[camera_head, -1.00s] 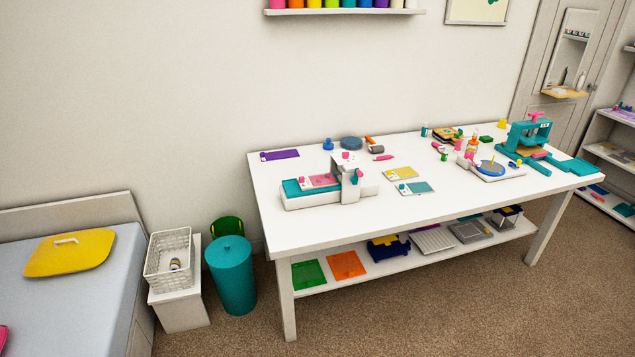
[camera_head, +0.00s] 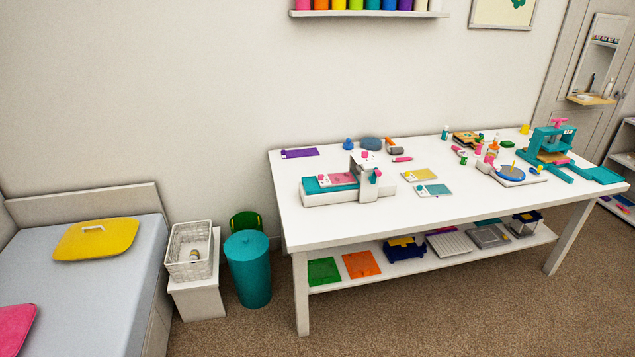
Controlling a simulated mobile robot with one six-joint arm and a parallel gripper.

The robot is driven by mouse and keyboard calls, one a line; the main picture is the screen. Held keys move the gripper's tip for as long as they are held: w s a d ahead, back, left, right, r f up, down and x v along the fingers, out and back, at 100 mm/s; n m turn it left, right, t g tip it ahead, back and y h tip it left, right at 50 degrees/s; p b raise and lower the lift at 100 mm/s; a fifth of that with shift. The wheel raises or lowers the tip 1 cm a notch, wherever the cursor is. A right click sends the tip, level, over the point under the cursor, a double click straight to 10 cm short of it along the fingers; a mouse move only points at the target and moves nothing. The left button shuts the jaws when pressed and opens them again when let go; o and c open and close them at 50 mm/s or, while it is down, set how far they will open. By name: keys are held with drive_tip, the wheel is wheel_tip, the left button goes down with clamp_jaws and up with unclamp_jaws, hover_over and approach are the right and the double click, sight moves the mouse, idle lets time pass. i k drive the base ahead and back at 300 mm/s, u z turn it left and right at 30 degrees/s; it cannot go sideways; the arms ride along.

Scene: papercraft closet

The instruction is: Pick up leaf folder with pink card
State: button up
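A pink card or folder (camera_head: 338,180) lies on the teal bed of a white hand-cranked machine (camera_head: 345,194) at the left of the white table. It is too small to tell whether it bears a leaf pattern. Other flat folders lie apart on the tabletop: a purple one (camera_head: 300,153) at the back left, a yellow one (camera_head: 420,175) and a teal one (camera_head: 433,190) right of the machine. My gripper is not in view.
The white table (camera_head: 345,225) has clear top along its front edge. A teal press (camera_head: 552,148) stands at its right end. A teal bin (camera_head: 248,272), a white basket (camera_head: 190,252) and a bed (camera_head: 90,280) are left of it. Carpet in front is free.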

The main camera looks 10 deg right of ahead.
sight(343, 179)
drive_tip(key=z, duration=0.35)
drive_tip(key=k, duration=0.15)
drive_tip(key=u, duration=2.8)
drive_tip(key=k, duration=0.25)
drive_tip(key=u, duration=2.3)
drive_tip(key=k, duration=1.25)
drive_tip(key=u, duration=0.3)
